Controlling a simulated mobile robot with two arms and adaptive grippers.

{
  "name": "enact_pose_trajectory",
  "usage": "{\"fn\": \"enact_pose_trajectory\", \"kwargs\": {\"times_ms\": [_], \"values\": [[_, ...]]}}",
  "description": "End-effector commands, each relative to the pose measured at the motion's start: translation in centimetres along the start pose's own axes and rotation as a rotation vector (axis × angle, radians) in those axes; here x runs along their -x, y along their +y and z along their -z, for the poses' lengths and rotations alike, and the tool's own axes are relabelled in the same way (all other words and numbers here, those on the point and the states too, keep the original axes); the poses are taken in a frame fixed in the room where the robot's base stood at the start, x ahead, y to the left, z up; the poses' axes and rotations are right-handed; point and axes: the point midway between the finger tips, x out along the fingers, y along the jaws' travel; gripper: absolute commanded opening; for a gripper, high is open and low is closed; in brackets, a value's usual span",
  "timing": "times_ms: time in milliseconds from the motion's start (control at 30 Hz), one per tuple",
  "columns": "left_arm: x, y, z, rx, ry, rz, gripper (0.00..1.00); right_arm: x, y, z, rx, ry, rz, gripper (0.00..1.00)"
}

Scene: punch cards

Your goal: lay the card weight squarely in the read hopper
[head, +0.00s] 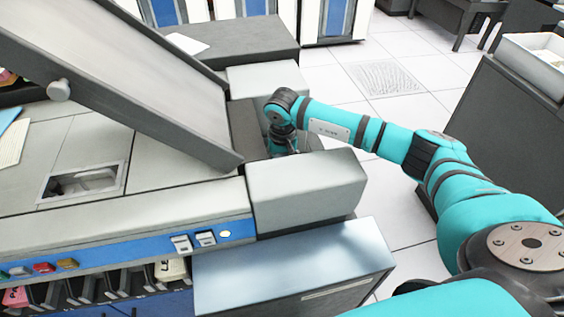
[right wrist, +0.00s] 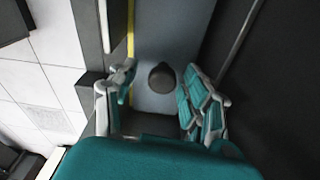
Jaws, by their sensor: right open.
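The card weight shows in the right wrist view as a grey-blue plate (right wrist: 150,103) with a round dark knob (right wrist: 162,76) on top. It lies low inside a dark-walled recess that looks like the read hopper (head: 245,128). A yellow line runs along the plate's left side. My right gripper (right wrist: 157,82) is open, with one finger on each side of the knob and gaps showing between fingers and knob. In the head view, my right gripper (head: 283,145) reaches down into the recess, and the weight is hidden there. My left gripper is not in view.
A large tilted grey panel (head: 140,85) rises left of the recess. Pale blocks (head: 305,188) and (head: 265,80) stand at its near and far ends. A control strip (head: 130,255) with buttons runs along the front. White tiled floor (head: 400,75) lies beyond.

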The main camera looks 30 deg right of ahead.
Motion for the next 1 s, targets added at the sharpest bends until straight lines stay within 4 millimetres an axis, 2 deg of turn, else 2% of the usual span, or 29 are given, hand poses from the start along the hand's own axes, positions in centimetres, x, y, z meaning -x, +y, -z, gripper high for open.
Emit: {"fn": "enact_pose_trajectory", "kwargs": {"times_ms": [167, 500, 700, 833, 1000], "values": [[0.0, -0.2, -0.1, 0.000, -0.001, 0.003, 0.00, 0.9, -0.2, -0.1, 0.004, 0.000, 0.005, 0.51], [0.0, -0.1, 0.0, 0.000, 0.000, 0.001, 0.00, 7.8, 0.0, 0.1, 0.001, 0.004, 0.003, 0.51], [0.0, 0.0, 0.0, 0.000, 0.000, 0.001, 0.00, 10.9, 0.1, 0.0, 0.000, 0.002, 0.002, 0.51], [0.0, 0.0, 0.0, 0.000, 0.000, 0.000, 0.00, 11.8, 0.1, 0.0, 0.000, 0.001, 0.002, 0.51], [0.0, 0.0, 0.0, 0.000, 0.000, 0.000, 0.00, 12.0, 0.1, 0.0, -0.001, 0.000, 0.000, 0.51]]}}
